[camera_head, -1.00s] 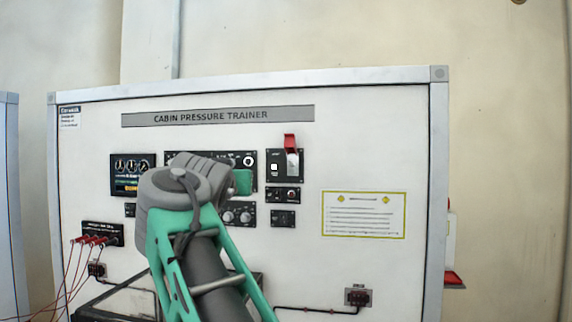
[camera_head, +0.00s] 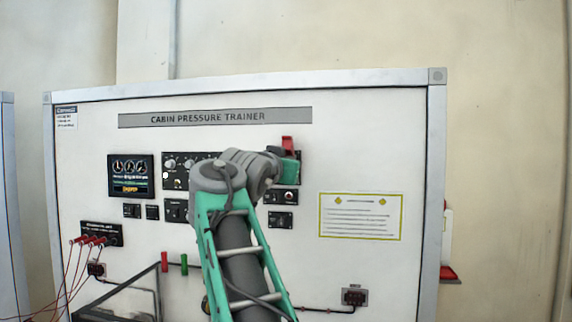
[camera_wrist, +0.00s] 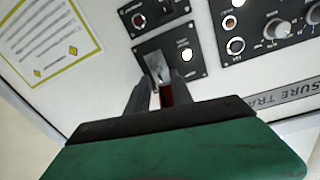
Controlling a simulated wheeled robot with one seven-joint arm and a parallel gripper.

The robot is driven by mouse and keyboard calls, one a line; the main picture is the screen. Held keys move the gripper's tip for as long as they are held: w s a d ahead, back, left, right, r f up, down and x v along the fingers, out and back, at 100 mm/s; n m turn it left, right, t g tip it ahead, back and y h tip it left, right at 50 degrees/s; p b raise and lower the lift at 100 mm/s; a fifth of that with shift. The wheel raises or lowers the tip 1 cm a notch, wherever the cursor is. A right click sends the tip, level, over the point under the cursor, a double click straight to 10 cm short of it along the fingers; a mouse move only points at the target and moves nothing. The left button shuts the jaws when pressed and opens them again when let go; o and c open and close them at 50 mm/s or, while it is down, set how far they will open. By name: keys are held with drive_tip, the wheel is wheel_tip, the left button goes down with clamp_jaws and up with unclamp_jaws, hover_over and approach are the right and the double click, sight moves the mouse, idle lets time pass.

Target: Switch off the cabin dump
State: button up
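The cabin dump panel is probably the small black panel (camera_wrist: 203,68) in front of my gripper. The red guard (camera_head: 288,144) also shows in the head view, while my arm hides most of that panel. My gripper (camera_wrist: 162,76) has its two dark fingers apart, with the switch piece and guard seen between them. I cannot tell whether the fingers touch either part.
A panel with knobs (camera_wrist: 277,28) is close beside the gripper in the wrist view. A small panel with a red-ringed switch (camera_head: 289,196) sits below. A yellow-bordered notice (camera_head: 360,216) is at right. Red leads (camera_head: 70,262) hang at lower left.

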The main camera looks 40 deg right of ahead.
clamp_jaws()
drive_tip(key=shift+f, duration=0.1)
idle(0.4)
